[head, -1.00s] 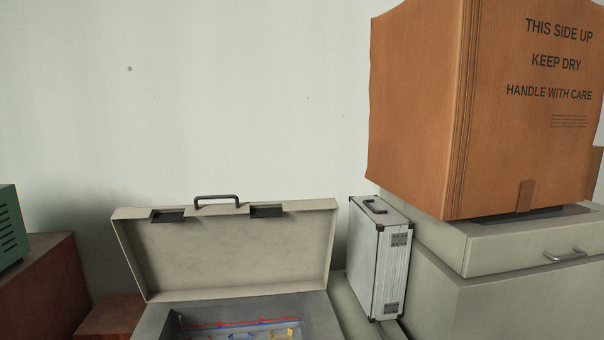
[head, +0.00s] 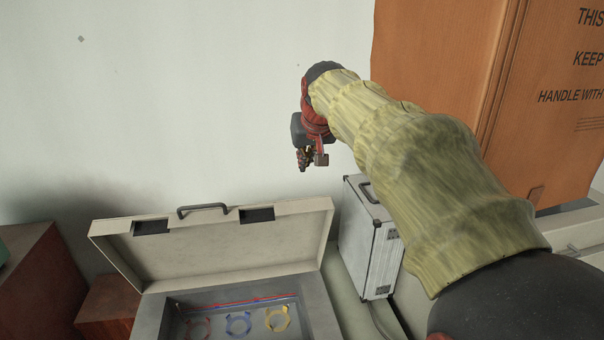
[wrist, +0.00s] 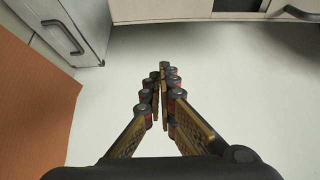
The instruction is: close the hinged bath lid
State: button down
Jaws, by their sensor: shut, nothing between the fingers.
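The hinged bath lid (head: 215,245) stands raised at the back of the grey bath (head: 160,318) in the head view, with a dark handle (head: 203,208) on its top edge. The bath is open, and red, blue and yellow ring-shaped pieces (head: 238,323) show inside it. My gripper (head: 305,165) is up in the air, above and to the right of the lid in the picture, apart from it. In the wrist view its fingers (wrist: 163,85) are together with nothing between them. The bath's front edge is cut off by the head view.
A silver case (head: 368,245) stands just right of the bath. A large orange-brown carton (head: 440,60) rests behind my arm at the right. Reddish-brown boxes (head: 40,280) stand at the left. The pale wall is bare above the lid.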

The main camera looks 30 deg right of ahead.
jog(key=f+p, duration=0.1)
jog(key=f, duration=0.2)
jog(key=w+f+p, duration=0.1)
jog(key=f, duration=0.2)
jog(key=w+d+f+p, duration=0.1)
jog(key=f, duration=0.2)
jog(key=shift+w+f, duration=0.1)
jog(key=shift+f, duration=0.1)
dwell(0.4)
